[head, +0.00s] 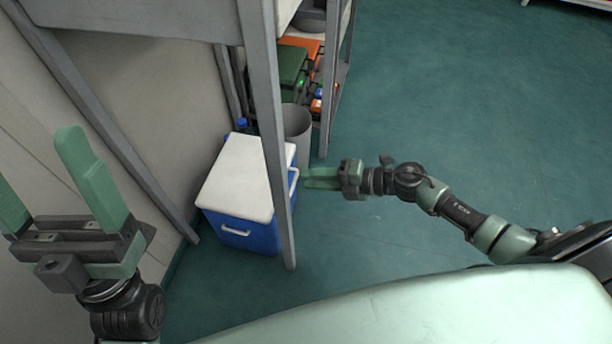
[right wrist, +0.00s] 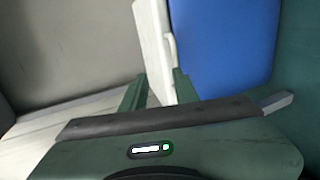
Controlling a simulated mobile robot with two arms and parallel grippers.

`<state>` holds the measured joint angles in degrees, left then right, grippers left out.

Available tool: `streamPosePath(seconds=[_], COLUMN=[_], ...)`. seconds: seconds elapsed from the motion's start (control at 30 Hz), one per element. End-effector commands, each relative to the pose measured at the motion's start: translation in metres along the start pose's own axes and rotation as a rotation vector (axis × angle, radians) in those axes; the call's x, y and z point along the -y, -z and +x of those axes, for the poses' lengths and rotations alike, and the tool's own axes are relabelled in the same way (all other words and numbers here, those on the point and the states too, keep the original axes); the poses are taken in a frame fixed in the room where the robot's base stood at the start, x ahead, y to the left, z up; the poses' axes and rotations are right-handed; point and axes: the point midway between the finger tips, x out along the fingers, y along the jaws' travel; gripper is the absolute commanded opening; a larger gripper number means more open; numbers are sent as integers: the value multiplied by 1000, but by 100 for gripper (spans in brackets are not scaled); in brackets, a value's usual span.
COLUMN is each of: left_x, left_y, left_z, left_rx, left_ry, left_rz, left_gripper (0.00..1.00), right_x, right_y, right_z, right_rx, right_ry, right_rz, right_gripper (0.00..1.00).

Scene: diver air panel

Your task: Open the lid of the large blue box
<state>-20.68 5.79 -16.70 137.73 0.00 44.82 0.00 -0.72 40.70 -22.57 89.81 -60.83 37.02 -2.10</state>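The large blue box (head: 248,233) stands on the floor beside the wall, behind a grey shelf post. Its white lid (head: 238,177) lies flat on top and looks closed. A pale handle is on the front, and another on the right side. My right gripper (head: 306,178) is at the box's right side, fingers pointing at it. In the right wrist view its fingers (right wrist: 160,77) stand apart, with the white lid edge (right wrist: 153,45) ahead between them and the blue side right of it. Contact cannot be told. My left gripper (head: 75,180) is open and empty, far from the box.
A grey post (head: 267,110) of the shelf frame stands in front of the box's right part. A grey bin (head: 298,128) stands behind the box. Green and orange cases (head: 290,65) sit on the rack beyond. The green floor (head: 440,110) to the right is clear.

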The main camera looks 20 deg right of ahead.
Motion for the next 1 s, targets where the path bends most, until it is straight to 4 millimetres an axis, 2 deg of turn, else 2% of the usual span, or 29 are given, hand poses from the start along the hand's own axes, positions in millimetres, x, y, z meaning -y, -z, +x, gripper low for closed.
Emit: streamPosePath(seconds=[0.6, 1.0], left_x=[0, 0], left_y=[3, 3], left_z=[9, 10], left_rx=[0, 0], left_ry=[0, 0], left_rz=[0, 0], left_gripper=[83, 83], right_x=[1, 1], right_y=[0, 0], right_z=[-43, -47], right_rx=[0, 0], right_ry=[1, -1], right_rz=[0, -1], right_gripper=[30, 30])
